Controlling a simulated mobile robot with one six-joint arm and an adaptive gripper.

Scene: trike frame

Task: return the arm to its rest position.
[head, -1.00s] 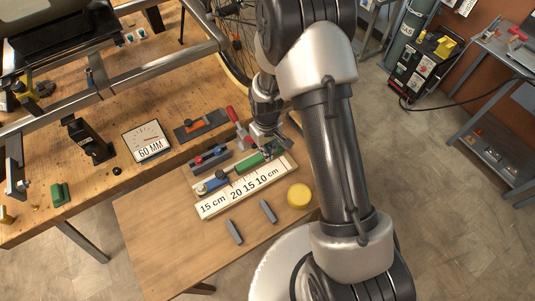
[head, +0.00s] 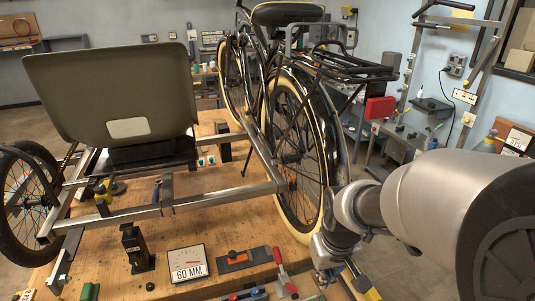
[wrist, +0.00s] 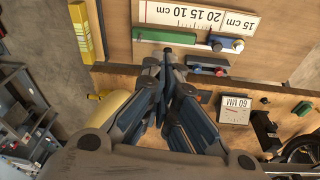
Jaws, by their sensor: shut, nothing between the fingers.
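My gripper (wrist: 167,68) is shut and empty in the wrist view, its fingertips meeting near the picture's middle. Behind them are a green-handled tool (wrist: 165,37) and a white sign with centimetre marks (wrist: 197,17) on the small wooden table. In the head view my arm (head: 420,205) reaches in from the right edge. Its wrist (head: 335,245) is low in the picture, in front of the bicycle wheel, and the fingers there are hard to make out.
The wooden workbench (head: 215,190) carries a metal trike frame (head: 225,195), a bicycle (head: 300,130) with a black rear rack, and a 60 MM gauge card (head: 188,264). A grey side bench (head: 410,145) is at the right.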

